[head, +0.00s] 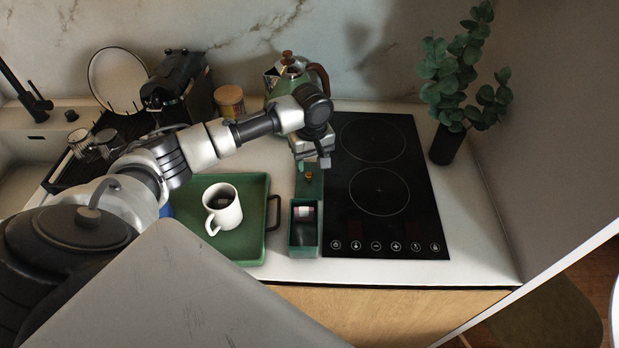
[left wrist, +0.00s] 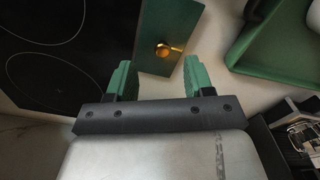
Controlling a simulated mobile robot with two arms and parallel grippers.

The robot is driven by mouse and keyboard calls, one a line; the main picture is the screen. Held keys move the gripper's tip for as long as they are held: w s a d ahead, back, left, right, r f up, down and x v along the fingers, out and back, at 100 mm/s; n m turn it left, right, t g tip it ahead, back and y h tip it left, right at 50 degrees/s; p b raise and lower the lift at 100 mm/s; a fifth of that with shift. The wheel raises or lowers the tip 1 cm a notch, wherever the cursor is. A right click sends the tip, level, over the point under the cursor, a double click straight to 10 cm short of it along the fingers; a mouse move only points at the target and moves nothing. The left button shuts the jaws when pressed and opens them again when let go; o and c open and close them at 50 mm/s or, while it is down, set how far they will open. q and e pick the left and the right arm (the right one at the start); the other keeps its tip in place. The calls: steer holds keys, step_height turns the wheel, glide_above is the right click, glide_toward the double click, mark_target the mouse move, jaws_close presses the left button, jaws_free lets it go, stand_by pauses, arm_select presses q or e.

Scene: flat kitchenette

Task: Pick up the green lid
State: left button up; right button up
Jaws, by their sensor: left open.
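The green lid (head: 311,188) is a flat dark-green slab with a small brass knob, lying on the counter between the green tray and the black hob. In the left wrist view the lid (left wrist: 176,22) and its brass knob (left wrist: 163,49) show ahead of my fingers. My left gripper (head: 317,162) is open above the far part of the lid, partly hiding it. In the left wrist view my left gripper (left wrist: 158,78) has its green-padded fingers apart with nothing between them. My right gripper is not in view.
An open green box (head: 305,251) with a pink-and-white item inside sits nearer than the lid. A green tray (head: 190,248) holds a white mug (head: 229,216). The hob (head: 400,235) is right. A moka pot (head: 291,83) and a plant (head: 462,90) stand behind.

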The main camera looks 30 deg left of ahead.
mark_target(309, 174)
arm_select(q)
steer(key=f, duration=0.1)
steer(key=f+p, duration=0.1)
steer(key=f, duration=0.2)
steer(key=shift+w+a+f+p, duration=0.1)
steer(key=shift+a+f+p, duration=0.2)
steer(key=shift+a, duration=0.1)
steer(key=shift+f, duration=0.35)
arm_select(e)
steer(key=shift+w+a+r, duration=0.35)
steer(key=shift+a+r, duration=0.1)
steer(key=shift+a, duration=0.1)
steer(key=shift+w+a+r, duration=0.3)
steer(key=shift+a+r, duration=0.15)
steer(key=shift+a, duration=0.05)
arm_select(q)
jaws_close()
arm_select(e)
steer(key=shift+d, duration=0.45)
